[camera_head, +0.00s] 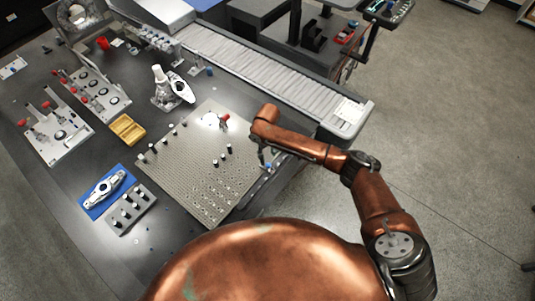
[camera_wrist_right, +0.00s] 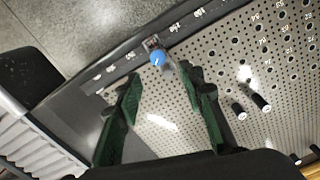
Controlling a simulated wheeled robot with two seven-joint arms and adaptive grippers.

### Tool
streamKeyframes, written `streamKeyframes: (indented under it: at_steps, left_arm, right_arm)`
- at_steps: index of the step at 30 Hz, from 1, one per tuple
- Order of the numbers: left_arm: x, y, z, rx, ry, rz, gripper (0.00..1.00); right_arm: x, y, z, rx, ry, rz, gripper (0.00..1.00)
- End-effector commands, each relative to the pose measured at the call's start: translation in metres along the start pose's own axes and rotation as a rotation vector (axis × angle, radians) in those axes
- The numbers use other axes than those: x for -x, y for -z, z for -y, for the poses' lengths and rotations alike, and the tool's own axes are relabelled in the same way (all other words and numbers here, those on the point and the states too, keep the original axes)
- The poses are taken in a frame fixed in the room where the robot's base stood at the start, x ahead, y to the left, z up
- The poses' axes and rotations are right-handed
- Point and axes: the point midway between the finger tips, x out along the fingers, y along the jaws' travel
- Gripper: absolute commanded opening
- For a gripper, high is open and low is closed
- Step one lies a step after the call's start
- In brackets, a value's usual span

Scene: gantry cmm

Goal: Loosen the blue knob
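The blue knob (camera_wrist_right: 157,57) shows in the right wrist view, on a small block at the edge of the perforated plate (camera_wrist_right: 225,55). In the head view the blue knob (camera_head: 268,166) is a small spot at the right edge of the plate (camera_head: 195,165), just below my right gripper (camera_head: 264,155). My right gripper's dark green fingers (camera_wrist_right: 162,78) are open and empty. The knob lies beyond the fingertips, roughly in line with the gap between them, and looks apart from both. My left gripper is not in view.
Several black-topped pins (camera_head: 228,149) stand on the plate. A red-knobbed clamp (camera_head: 224,121) is at its far edge. A roller conveyor (camera_head: 270,75) runs behind. A yellow tray (camera_head: 127,129) and a blue mat (camera_head: 97,207) with a metal part lie left.

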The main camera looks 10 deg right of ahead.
Motion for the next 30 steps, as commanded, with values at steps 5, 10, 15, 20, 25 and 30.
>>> streamKeyframes:
  at_steps: [5,10,15,20,25,30]
  left_arm:
    - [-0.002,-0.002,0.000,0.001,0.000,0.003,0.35]
    - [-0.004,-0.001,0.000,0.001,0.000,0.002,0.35]
    - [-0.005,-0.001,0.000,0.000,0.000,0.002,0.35]
    - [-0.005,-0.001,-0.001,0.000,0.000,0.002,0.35]
    - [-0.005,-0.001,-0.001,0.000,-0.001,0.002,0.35]
    - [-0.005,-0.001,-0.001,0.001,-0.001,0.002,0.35]
  right_arm:
    - [-0.025,-0.006,-0.006,-0.014,-0.001,0.004,0.36]
    - [-0.052,-0.008,-0.010,-0.021,-0.001,0.004,0.36]
    - [-0.070,-0.007,-0.009,-0.019,0.001,0.001,0.36]
    - [-0.075,-0.006,-0.009,-0.018,0.000,0.001,0.36]
    - [-0.075,-0.006,-0.008,-0.016,0.000,0.000,0.36]
    - [-0.075,-0.006,-0.008,-0.016,0.000,0.000,0.27]
